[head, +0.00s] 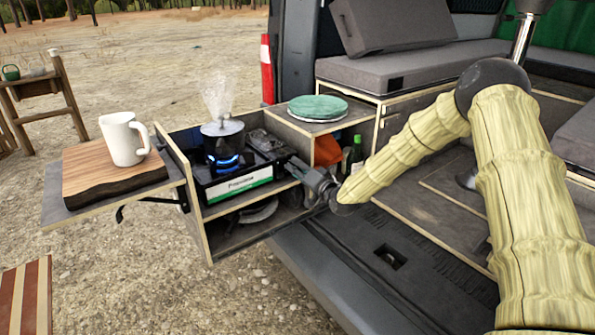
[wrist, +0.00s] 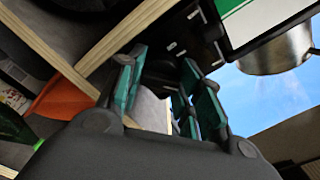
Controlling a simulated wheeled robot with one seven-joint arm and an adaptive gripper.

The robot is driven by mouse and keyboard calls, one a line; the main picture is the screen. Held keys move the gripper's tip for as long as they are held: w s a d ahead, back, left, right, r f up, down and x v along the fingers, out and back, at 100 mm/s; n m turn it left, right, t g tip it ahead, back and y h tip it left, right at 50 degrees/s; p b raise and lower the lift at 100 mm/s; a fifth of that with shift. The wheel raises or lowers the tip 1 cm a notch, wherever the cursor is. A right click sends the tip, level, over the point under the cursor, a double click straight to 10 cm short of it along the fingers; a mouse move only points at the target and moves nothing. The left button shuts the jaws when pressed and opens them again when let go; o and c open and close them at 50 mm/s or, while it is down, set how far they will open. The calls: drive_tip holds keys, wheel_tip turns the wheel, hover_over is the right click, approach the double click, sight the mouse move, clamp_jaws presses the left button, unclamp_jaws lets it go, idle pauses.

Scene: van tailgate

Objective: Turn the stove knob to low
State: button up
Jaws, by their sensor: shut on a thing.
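The camp stove (head: 236,187) sits in the pull-out box, with a green and white label on its front. A lidded pot (head: 222,141) stands on it, steaming, over a blue flame (head: 228,161). My gripper (head: 297,168) reaches the right end of the stove's front. In the wrist view its teal-padded fingers (wrist: 160,68) are closed around a dark part, which looks like the stove knob (wrist: 160,74). The fingers hide most of the knob, and its setting cannot be read. The pot's metal side (wrist: 277,50) also shows in the wrist view.
A white mug (head: 124,139) stands on a wooden board (head: 90,180) on the side shelf. A green plate stack (head: 318,107) sits on the box top. Bottles (head: 355,155) and an orange item (head: 327,150) stand close behind my gripper. Box partitions border it.

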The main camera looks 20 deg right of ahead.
drive_tip(key=shift+r, duration=0.1)
idle(0.4)
drive_tip(key=o, duration=0.7)
drive_tip(key=shift+d, duration=0.1)
drive_tip(key=v, duration=1.2)
